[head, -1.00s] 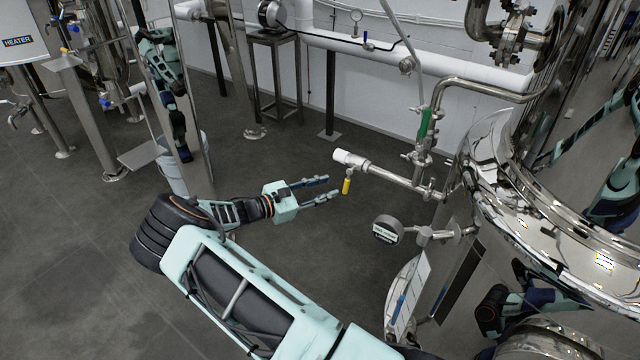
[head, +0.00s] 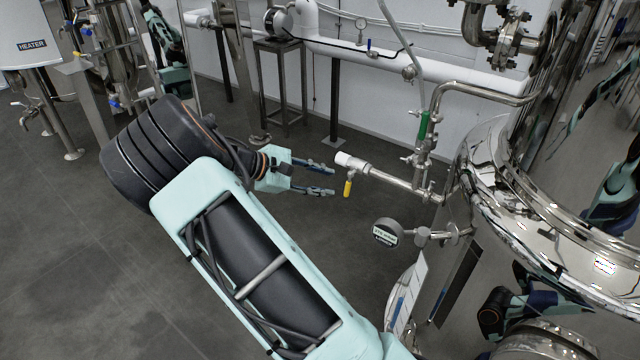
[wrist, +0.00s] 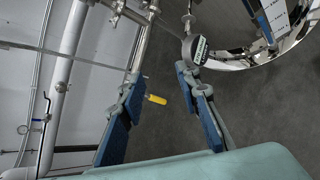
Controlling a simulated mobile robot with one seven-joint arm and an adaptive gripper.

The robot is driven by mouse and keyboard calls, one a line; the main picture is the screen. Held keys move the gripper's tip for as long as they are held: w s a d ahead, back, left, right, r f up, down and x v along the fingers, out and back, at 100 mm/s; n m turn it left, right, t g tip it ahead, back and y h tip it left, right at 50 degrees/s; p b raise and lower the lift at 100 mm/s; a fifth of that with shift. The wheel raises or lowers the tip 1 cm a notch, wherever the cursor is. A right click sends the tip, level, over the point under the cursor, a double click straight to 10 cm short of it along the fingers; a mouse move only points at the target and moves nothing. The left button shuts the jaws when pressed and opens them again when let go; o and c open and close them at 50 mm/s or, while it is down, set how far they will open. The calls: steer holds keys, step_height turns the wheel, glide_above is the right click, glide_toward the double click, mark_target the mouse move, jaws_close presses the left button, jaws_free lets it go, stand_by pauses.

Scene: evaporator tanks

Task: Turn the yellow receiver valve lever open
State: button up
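The yellow valve lever (head: 348,188) hangs down below a horizontal steel pipe with a white end (head: 350,160), in the middle of the head view. In the wrist view the yellow lever (wrist: 155,99) shows between the two fingers, closer to the left one. My gripper (head: 335,180) is open and empty, with its fingers pointing right towards the lever. In the head view the fingertips end just left of the lever, and a gap shows between them and it. The wrist view also shows my open gripper (wrist: 160,78) with its blue pads well apart.
A round digital gauge (head: 386,232) sits right of and below the lever. A green-handled valve (head: 423,125) stands on the pipework behind. The shiny tank (head: 500,200) fills the right side. Open floor (head: 60,250) lies to the left.

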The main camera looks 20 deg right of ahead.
steer(key=shift+s+a+r+m+y, duration=0.3)
steer(key=shift+s+r+y, duration=0.05)
steer(key=shift+s+r, duration=0.25)
steer(key=shift+s+a+r+m+y, duration=0.3)
steer(key=shift+s+r, duration=0.15)
steer(key=shift+s, duration=0.2)
steer(key=shift+s+a+r+m+y, duration=0.3)
steer(key=shift+s+r+y, duration=0.05)
steer(key=shift+s+r, duration=0.25)
